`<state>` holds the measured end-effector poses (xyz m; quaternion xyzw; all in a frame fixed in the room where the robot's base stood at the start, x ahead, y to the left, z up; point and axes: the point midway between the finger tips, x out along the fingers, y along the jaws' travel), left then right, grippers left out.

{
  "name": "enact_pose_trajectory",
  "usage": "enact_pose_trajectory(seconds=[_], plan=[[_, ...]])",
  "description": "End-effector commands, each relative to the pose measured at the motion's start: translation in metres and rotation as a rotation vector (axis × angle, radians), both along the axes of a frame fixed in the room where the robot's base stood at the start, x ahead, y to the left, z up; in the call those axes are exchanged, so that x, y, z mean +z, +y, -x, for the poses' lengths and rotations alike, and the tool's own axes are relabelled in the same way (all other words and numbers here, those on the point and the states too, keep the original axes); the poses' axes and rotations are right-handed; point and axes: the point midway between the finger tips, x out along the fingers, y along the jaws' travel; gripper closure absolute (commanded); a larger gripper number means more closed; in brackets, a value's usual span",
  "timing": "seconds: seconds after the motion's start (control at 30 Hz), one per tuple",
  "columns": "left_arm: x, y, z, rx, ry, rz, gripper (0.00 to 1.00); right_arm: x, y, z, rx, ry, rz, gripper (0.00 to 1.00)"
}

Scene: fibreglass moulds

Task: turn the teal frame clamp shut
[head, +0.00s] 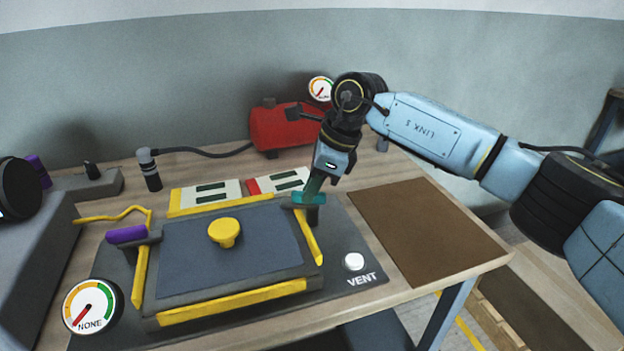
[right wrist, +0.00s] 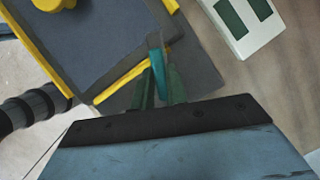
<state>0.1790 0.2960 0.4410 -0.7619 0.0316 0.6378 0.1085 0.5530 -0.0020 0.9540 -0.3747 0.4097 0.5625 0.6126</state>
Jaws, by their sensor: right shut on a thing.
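The teal frame clamp (head: 300,197) sits at the back right corner of the yellow-edged frame (head: 233,302). My right gripper (head: 311,186) reaches down from behind and is shut on the teal clamp. In the right wrist view the clamp (right wrist: 158,68) shows as a thin teal bar between the green fingers (right wrist: 160,88). The fingers hide part of it, and I cannot tell whether the clamp is fully turned. A purple clamp (head: 127,234) sits at the frame's left side. My left gripper is not in view.
A yellow knob (head: 225,232) stands on the dark panel inside the frame. A gauge reading NONE (head: 90,307) is at the front left, and a white VENT button (head: 354,261) at the right. A red tank (head: 278,128) stands behind. The brown mat (head: 425,230) is bare.

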Motion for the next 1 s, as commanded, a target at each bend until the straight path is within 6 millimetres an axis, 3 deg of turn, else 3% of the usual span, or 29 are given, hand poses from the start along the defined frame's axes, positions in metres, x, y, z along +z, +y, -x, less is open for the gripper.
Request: enact_pose_trajectory(seconds=[0.5,1.0], plan=[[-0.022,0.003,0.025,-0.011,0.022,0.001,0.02,0.001,0.000,0.000,0.332,-0.003,0.000,1.00],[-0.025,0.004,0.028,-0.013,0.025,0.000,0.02,0.000,0.000,0.000,0.393,-0.003,0.002,1.00]])
